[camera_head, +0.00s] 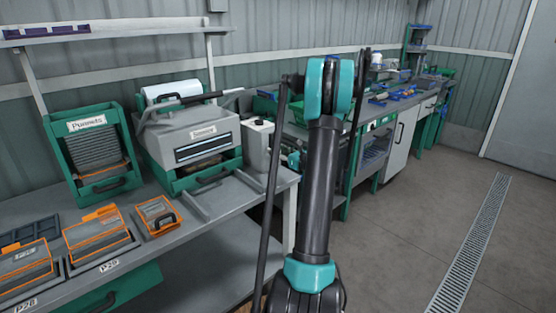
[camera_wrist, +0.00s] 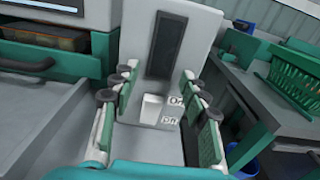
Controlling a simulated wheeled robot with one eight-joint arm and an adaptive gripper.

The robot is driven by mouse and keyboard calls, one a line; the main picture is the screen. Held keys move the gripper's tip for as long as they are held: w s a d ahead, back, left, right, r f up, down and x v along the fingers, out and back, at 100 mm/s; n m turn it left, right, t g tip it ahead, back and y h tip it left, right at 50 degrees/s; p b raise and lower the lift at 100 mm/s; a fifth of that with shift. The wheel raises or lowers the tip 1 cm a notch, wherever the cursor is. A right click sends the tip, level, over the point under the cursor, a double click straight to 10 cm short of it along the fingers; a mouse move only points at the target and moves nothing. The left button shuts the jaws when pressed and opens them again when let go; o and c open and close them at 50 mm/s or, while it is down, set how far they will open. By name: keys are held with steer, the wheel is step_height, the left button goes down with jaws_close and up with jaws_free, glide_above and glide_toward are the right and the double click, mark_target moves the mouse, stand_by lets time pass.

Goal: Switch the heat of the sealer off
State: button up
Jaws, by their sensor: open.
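The sealer (camera_head: 195,135) is a grey and green machine on the bench in the head view. A pale control box (camera_head: 257,146) stands at its right side. In the wrist view the box's face (camera_wrist: 198,35) carries a dark panel (camera_wrist: 166,45) and, below it, a white switch (camera_wrist: 152,108). "On" and "Off" labels sit to the switch's right, On above Off. I cannot tell which way the switch is set. My gripper (camera_wrist: 159,74) is open and empty, its fingers on either side of the switch. Contact is not visible. In the head view I cannot make out the gripper.
A green punnet rack (camera_head: 92,155) stands left of the sealer. Orange-edged boxes (camera_head: 98,240) lie along the bench front. In the wrist view a green crate (camera_wrist: 290,85) stands on the bench to the right. The floor at right is clear.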

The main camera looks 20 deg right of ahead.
mark_target(272, 139)
steer(key=shift+r, duration=2)
steer(key=shift+s, duration=0.1)
